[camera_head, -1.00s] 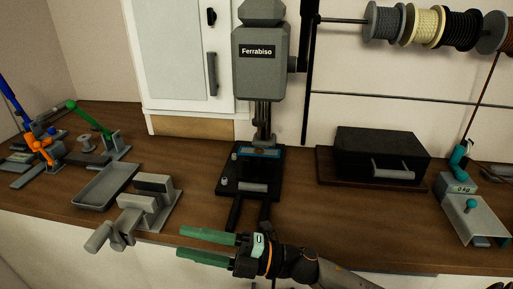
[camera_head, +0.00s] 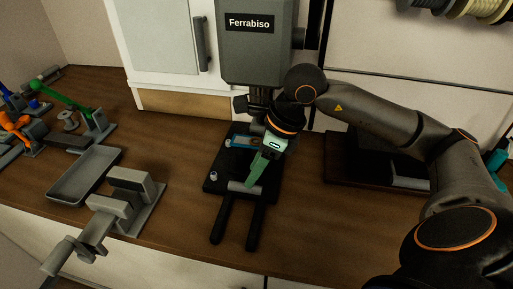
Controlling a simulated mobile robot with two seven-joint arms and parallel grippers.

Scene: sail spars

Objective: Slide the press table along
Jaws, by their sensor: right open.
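The press, a grey machine (camera_head: 258,55) labelled Ferrabiso, stands at the back centre of the bench. Its dark table (camera_head: 219,178) lies beneath it, with a grey cylindrical bar (camera_head: 238,187) at its front and two black rails (camera_head: 222,217) reaching toward the bench's front edge. My right gripper (camera_head: 256,180) points down over the front of the press table, its green fingers close to the bar. It is open; I cannot tell whether it touches the bar. My right wrist and fingers hide part of the table. My left gripper is not in view.
A grey vise (camera_head: 132,190) and a shallow grey tray (camera_head: 82,178) stand on the left of the bench (camera_head: 170,150). Orange and green tools (camera_head: 62,101) lie farther left. A black box, partly hidden by my right arm, sits at the right. Spools (camera_head: 475,8) hang above.

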